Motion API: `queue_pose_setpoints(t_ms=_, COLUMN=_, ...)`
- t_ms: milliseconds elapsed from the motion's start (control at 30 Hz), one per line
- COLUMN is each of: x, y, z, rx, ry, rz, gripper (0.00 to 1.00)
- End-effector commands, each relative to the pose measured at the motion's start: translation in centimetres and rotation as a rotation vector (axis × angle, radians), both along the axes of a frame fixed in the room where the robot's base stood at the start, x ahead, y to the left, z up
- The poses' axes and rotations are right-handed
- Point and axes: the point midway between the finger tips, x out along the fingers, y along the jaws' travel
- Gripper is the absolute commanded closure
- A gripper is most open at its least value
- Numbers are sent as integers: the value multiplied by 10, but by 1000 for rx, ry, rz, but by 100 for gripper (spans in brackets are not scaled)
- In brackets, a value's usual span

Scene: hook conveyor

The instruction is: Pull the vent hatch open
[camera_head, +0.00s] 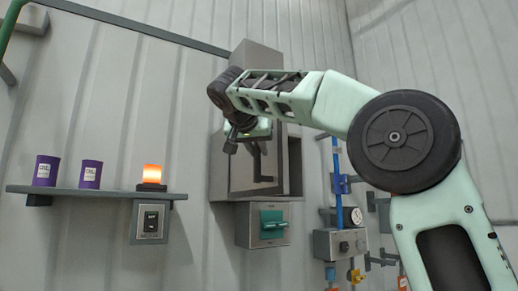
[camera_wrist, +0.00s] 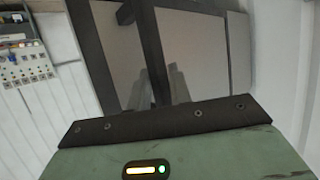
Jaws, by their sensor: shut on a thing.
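The vent hatch (camera_head: 240,172) is a grey panel on a tall grey box high on the wall. A dark recess shows along its right side in the head view, so it looks ajar, though how far I cannot tell. Its dark bar handle (camera_head: 257,168) stands upright on the panel. My gripper (camera_head: 254,148) is at the upper part of the handle, shut on it; the arm partly hides the contact. In the wrist view the panel (camera_wrist: 195,45) fills the upper middle, with the dark handle bar (camera_wrist: 152,50) running down to my gripper's fingers.
Left is a shelf (camera_head: 110,191) with two purple cans (camera_head: 68,172) and a lit orange lamp (camera_head: 152,174). Right are a blue pipe (camera_head: 338,185) and a gauge box (camera_head: 340,243). A panel with buttons (camera_wrist: 28,68) shows in the wrist view.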

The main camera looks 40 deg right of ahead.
Motion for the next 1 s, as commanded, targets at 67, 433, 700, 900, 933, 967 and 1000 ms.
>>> queue_pose_setpoints(t_ms=67, x=1, y=-1, z=2, rx=-3, ry=-6, rz=1, gripper=100)
queue_pose_setpoints(t_ms=433, x=0, y=-1, z=1, rx=-1, ry=-2, rz=1, gripper=64)
queue_pose_setpoints(t_ms=700, x=-13, y=19, z=8, rx=0, ry=-4, rz=5, gripper=64)
queue_pose_setpoints(t_ms=900, x=-38, y=53, z=26, rx=0, ry=-5, rz=7, gripper=64)
queue_pose_setpoints(t_ms=933, x=-42, y=58, z=29, rx=-1, ry=-4, rz=7, gripper=64)
queue_pose_setpoints(t_ms=967, x=-46, y=63, z=32, rx=0, ry=-5, rz=7, gripper=64)
queue_pose_setpoints(t_ms=1000, x=-52, y=70, z=36, rx=1, ry=-5, rz=8, gripper=64)
